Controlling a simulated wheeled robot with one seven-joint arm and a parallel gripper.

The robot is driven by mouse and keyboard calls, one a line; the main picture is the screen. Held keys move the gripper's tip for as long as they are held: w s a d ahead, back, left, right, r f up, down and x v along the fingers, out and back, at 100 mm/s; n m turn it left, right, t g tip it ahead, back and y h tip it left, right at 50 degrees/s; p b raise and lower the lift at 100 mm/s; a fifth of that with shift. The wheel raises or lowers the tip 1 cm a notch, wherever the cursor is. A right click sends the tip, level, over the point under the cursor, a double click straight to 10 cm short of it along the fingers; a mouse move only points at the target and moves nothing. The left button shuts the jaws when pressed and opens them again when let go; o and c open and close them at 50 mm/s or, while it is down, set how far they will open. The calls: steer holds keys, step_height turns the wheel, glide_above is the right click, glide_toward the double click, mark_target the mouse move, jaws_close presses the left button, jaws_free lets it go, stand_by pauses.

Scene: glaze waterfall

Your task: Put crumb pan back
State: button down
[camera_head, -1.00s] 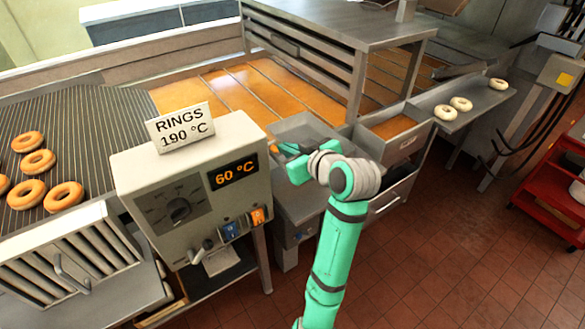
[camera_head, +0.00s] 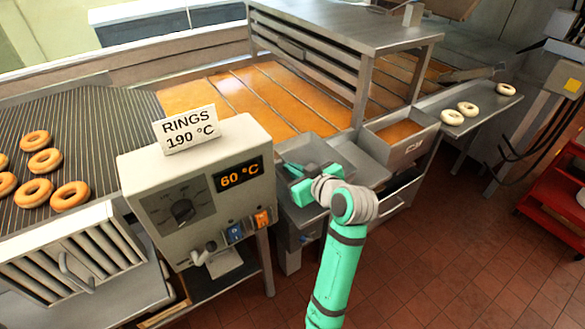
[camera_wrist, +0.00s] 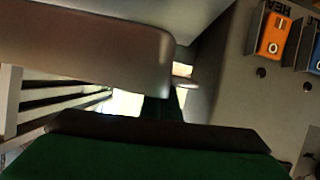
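A grey metal pan or tray (camera_head: 309,147) sits beside the control box, at the near edge of the orange oil bath. I cannot tell for sure that it is the crumb pan. My gripper (camera_head: 300,183) is at its near side, low over the grey shelf, with its green fingers towards the control box. In the wrist view, a green finger with a dark pad (camera_wrist: 160,137) fills the bottom. A rounded grey-brown shape (camera_wrist: 85,45) lies close above it; what it is, and whether the fingers hold anything, is unclear.
The control box (camera_head: 197,190) reads 60 °C and carries a "RINGS 190 °C" card (camera_head: 188,128); its orange switch shows in the wrist view (camera_wrist: 274,34). A drawer-like box (camera_head: 402,140) stands right of the pan. Fried rings (camera_head: 36,192) lie left, pale rings (camera_head: 467,109) right.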

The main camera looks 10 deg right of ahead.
steer(key=shift+f, duration=0.35)
steer(key=c, duration=2)
jaws_free()
steer(key=shift+r, duration=0.55)
steer(key=v, duration=1.2)
